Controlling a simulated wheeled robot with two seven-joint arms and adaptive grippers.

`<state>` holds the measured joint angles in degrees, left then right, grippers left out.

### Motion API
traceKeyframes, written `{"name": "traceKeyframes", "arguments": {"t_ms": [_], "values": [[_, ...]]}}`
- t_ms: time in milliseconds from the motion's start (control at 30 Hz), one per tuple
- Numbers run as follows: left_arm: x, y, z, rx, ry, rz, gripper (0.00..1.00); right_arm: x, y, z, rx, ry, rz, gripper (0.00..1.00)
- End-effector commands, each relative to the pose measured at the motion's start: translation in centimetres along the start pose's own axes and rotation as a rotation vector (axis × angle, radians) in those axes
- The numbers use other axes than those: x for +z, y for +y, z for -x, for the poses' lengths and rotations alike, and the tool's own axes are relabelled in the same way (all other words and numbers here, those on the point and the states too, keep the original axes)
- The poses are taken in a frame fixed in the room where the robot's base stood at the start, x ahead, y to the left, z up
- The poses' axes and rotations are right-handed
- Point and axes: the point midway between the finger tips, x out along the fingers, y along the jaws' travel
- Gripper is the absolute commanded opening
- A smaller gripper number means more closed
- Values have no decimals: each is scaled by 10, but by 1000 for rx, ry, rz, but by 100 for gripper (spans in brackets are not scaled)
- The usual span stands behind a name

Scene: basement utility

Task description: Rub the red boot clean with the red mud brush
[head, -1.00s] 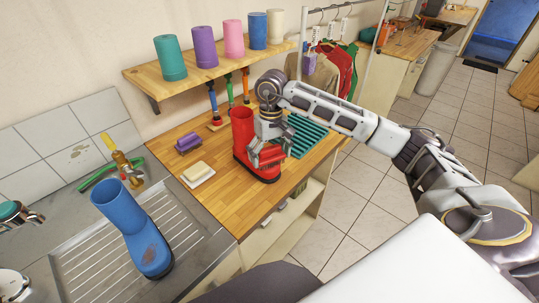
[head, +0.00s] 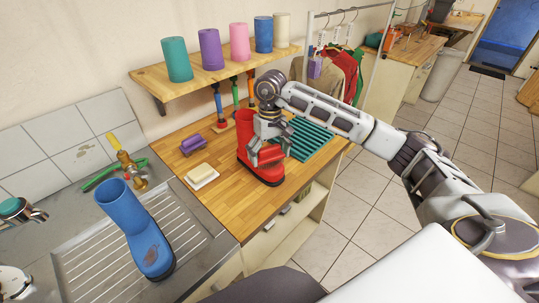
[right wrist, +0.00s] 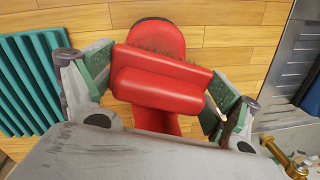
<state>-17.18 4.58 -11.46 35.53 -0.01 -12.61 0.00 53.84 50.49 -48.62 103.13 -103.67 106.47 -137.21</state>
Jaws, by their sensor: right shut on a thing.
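The red boot (head: 246,128) stands upright on the wooden counter, its toe pointing to the front right. In the right wrist view its toe (right wrist: 155,35) shows beyond the brush. My right gripper (head: 267,157) is low over the boot's foot, shut on the red mud brush (right wrist: 160,90). The brush lies crosswise between the green finger pads. Its brown bristles face the boot's foot, at or very close to it; exact contact is hard to tell. The brush partly hides the foot, so I cannot tell how much mud is there. My left gripper is not in view.
A blue boot (head: 135,230) with a brown patch stands on the sink drainer (head: 195,225). A soap dish (head: 201,176) and purple brush (head: 192,144) lie left of the red boot. A teal ridged mat (head: 300,138) lies right.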

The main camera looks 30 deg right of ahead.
Motion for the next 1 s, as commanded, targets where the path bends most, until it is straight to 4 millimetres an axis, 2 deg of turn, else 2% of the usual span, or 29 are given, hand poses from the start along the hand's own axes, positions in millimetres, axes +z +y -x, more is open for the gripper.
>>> {"name": "traceKeyframes", "arguments": {"t_ms": [633, 1000], "values": [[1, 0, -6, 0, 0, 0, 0, 22, 6, -2, 1, -3, 0, 70], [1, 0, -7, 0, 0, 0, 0, 24, 7, -1, 0, -2, 0, 70]]}}
